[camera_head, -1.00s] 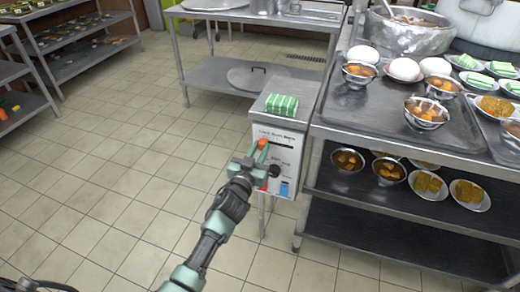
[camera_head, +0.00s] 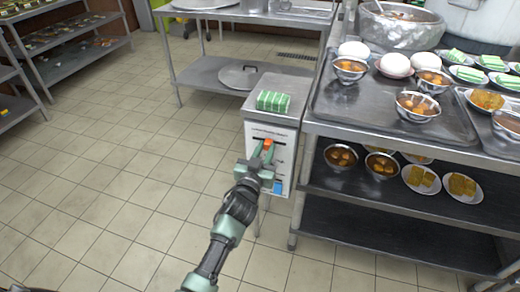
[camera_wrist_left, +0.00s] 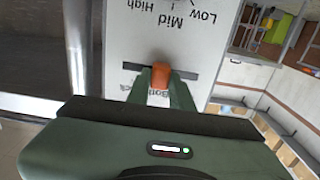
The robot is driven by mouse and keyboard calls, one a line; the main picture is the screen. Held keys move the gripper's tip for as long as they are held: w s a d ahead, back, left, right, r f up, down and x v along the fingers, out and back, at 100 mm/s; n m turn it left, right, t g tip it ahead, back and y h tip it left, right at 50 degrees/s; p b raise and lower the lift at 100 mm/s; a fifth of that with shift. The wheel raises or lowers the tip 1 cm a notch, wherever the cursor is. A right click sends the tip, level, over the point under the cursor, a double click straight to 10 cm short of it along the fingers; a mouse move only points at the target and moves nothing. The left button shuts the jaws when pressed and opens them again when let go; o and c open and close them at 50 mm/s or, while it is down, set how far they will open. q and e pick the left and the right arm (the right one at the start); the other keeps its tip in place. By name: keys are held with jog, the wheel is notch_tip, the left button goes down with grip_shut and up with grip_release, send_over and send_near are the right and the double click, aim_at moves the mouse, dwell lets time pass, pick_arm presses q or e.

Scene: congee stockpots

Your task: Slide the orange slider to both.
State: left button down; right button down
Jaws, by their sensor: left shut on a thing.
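The orange slider (camera_head: 268,143) sticks out from the front of the white control panel (camera_head: 284,133), on the metal box. In the left wrist view the orange slider (camera_wrist_left: 160,78) sits near the middle of a dark horizontal slot (camera_wrist_left: 190,74). A partly hidden label that seems to read "Both" shows upside down between the fingers. My left gripper (camera_head: 262,150) is at the slot, its two green fingers shut around the slider, one on each side; it also shows in the left wrist view (camera_wrist_left: 160,88). The arm hides the panel's lower left part. My right gripper is not in view.
The tiled floor (camera_head: 130,180) to the left is clear.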

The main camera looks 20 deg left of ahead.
pick_arm(q)
jog(key=c, duration=1.2)
grip_release()
jog(key=shift+c, duration=0.2)
jog(key=shift+s, duration=0.25)
jog(key=s+p, duration=0.1)
jog(key=s, duration=0.6)
jog(key=shift+s+a, duration=0.15)
jog(key=shift+a, duration=0.05)
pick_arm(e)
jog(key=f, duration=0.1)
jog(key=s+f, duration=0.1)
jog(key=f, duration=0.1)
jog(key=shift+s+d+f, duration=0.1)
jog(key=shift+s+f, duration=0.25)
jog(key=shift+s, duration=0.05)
